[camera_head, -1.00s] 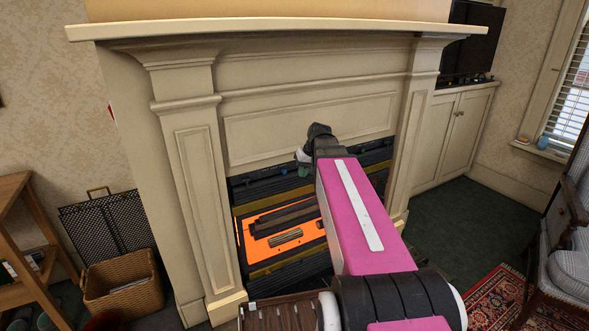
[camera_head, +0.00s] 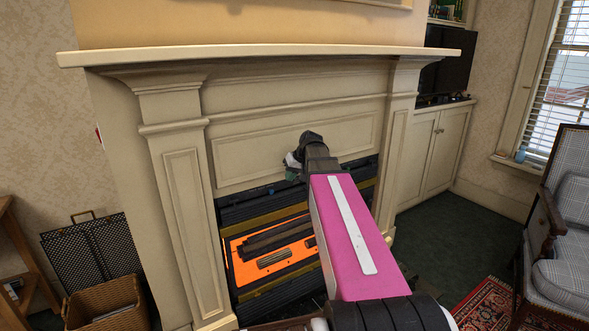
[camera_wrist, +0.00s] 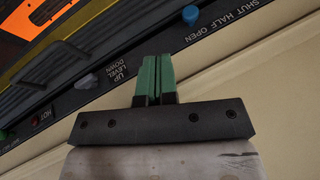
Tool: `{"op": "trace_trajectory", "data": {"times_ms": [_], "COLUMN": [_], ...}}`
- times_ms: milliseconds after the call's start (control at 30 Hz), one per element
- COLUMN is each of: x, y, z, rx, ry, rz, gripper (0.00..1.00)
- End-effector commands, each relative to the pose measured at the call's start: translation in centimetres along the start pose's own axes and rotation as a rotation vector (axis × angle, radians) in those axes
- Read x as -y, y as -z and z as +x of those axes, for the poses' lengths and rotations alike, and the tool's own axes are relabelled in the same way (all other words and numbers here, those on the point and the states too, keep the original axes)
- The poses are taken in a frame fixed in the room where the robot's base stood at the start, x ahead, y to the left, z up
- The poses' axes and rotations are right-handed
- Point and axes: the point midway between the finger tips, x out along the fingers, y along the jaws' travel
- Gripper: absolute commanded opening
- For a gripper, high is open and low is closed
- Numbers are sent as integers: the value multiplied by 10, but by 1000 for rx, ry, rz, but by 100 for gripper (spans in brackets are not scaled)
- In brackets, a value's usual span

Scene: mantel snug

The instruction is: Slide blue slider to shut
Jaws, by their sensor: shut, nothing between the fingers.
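The blue slider (camera_wrist: 190,14) is a small blue knob on a dark panel strip (camera_wrist: 135,62) in the wrist view, beside white lettering that reads "SHUT HALF OPEN". My gripper (camera_wrist: 158,62) is shut, its two green fingers together with nothing between them. In the picture its tips lie below and left of the blue slider and apart from it, near the "UP LEVEL DOWN" lettering. In the head view my gripper (camera_head: 291,170) is at the upper part of the fireplace opening, mostly hidden by my wrist.
A grey knob (camera_wrist: 86,81) and a red knob (camera_wrist: 58,107) by "HOT" sit further left on the strip. The orange fireplace insert (camera_head: 275,260) lies below my arm. The mantel shelf (camera_head: 270,53) overhangs above. A basket (camera_head: 108,305) stands at left.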

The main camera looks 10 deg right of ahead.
Motion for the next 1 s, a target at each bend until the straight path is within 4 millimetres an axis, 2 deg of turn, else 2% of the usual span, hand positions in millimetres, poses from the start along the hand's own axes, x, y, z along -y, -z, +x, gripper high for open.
{"op": "trace_trajectory", "data": {"times_ms": [33, 200, 400, 600, 1000], "x": [0, 0, 20, 27, 30], "y": [0, 0, -5, -6, -7], "z": [10, 37, 54, 62, 63], "rx": [2, 2, 0, 1, 0], "ry": [0, 0, 0, 0, 0], "rz": [0, 0, -2, 0, -1], "gripper": [0, 0, 0, 0, 0]}}
